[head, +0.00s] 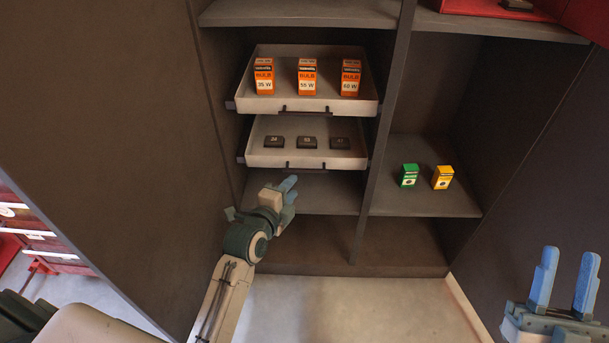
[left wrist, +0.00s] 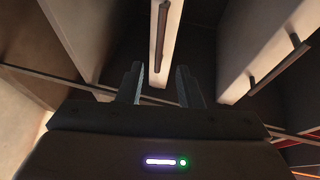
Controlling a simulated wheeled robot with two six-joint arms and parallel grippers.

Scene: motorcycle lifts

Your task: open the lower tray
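The lower tray (head: 260,158) is a pale shallow tray in the dark cabinet, holding three small black items. A dark bar handle (head: 305,165) runs along its front. My left gripper (head: 290,185) is below and in front of that tray, with its fingers pointing up towards the cabinet. In the left wrist view the left gripper (left wrist: 162,88) is open and empty, with a pale front and its dark handle (left wrist: 162,30) ahead between the fingers; contact is not visible. My right gripper (head: 565,280) is open and empty at the lower right.
The upper tray (head: 368,107), with three orange bulb boxes (head: 307,77), sits just above. A divider (head: 382,130) stands to the right. Beyond it, a green box (head: 409,175) and a yellow box (head: 442,177) stand on a shelf. The floor (head: 350,310) in front is clear.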

